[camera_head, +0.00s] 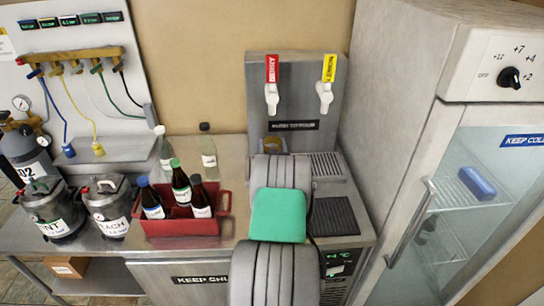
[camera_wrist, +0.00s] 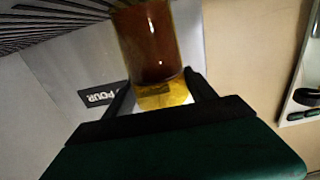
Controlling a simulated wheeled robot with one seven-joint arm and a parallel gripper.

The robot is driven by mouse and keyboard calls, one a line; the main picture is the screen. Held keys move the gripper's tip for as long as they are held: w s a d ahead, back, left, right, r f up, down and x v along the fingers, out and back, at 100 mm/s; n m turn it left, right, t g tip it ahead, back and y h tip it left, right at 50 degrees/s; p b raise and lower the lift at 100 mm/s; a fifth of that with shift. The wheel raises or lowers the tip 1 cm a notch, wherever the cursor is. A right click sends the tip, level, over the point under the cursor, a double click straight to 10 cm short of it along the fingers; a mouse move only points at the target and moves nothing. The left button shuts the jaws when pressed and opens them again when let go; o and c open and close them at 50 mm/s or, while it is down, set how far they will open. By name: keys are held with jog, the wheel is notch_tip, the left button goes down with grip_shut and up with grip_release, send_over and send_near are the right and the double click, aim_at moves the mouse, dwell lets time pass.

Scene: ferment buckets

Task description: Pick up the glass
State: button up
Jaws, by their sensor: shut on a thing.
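The glass (camera_wrist: 150,42) is in the wrist view, at the top middle. It looks dark brown-red over most of its length, with a yellow part at the end nearest my gripper. My gripper (camera_wrist: 160,92) is shut on it, with one black finger on each side. In the head view my arm covers most of the grip. A small yellowish and purple patch (camera_head: 271,144) shows just beyond the arm, in front of the tap panel; I cannot tell whether it is the glass.
A steel dispenser (camera_head: 262,90) with two white taps stands behind my arm, with a drip grille (camera_head: 325,166) at its right. A red crate of bottles (camera_head: 185,228) is on the counter at left. A glass-door fridge (camera_head: 455,205) stands close on the right.

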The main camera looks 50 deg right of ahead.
grip_shut()
jog(key=shift+r, duration=0.15)
jog(key=shift+r, duration=0.1)
